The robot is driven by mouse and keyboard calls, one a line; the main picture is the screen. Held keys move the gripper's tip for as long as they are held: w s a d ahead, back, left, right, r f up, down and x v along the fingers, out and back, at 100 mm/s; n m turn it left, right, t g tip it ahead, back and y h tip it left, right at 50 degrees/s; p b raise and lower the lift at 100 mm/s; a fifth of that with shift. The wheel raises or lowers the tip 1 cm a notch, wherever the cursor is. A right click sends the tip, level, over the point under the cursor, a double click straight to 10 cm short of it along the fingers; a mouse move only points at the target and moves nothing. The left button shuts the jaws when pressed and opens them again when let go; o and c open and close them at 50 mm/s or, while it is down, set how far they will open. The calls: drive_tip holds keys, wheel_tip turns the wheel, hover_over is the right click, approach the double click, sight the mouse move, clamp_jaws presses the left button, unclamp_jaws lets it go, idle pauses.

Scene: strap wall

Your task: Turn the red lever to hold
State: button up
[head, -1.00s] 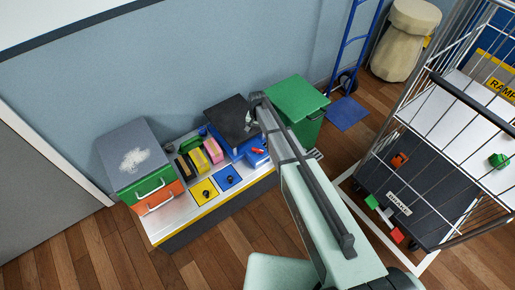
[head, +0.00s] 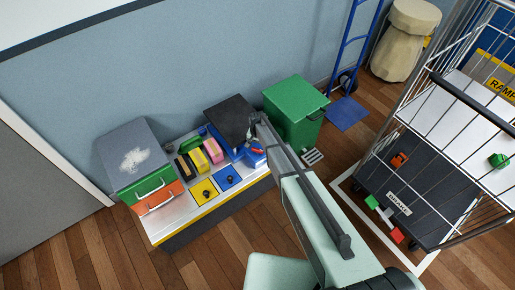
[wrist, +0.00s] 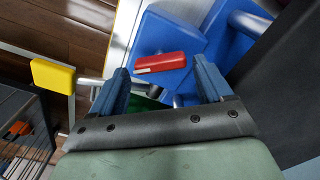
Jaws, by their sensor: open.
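The red lever (wrist: 160,63) is a short bar with a pale mark on one end, in front of a blue housing (wrist: 190,35) in the wrist view. It also shows small in the head view (head: 258,150), on the blue box right of the black lid. My gripper (wrist: 160,76) is open, its two dark blue fingers on either side of the lever's line. The lever lies between and just beyond the fingertips, and I see no contact. In the head view my gripper (head: 255,122) is above the lever and partly hides it. No hold marking is readable.
A yellow handle (wrist: 52,76) on a metal rod is left of the fingers. A green bin (head: 297,110) stands right of the bench. Yellow (head: 204,191) and blue (head: 228,177) panels with black knobs lie in front. A wire cage cart (head: 430,150) stands at the right.

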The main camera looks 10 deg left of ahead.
drive_tip(key=shift+f, duration=0.9)
drive_tip(key=shift+c, duration=0.3)
drive_tip(key=c, duration=0.7)
drive_tip(key=shift+m, duration=0.4)
drive_tip(key=m, duration=1.3)
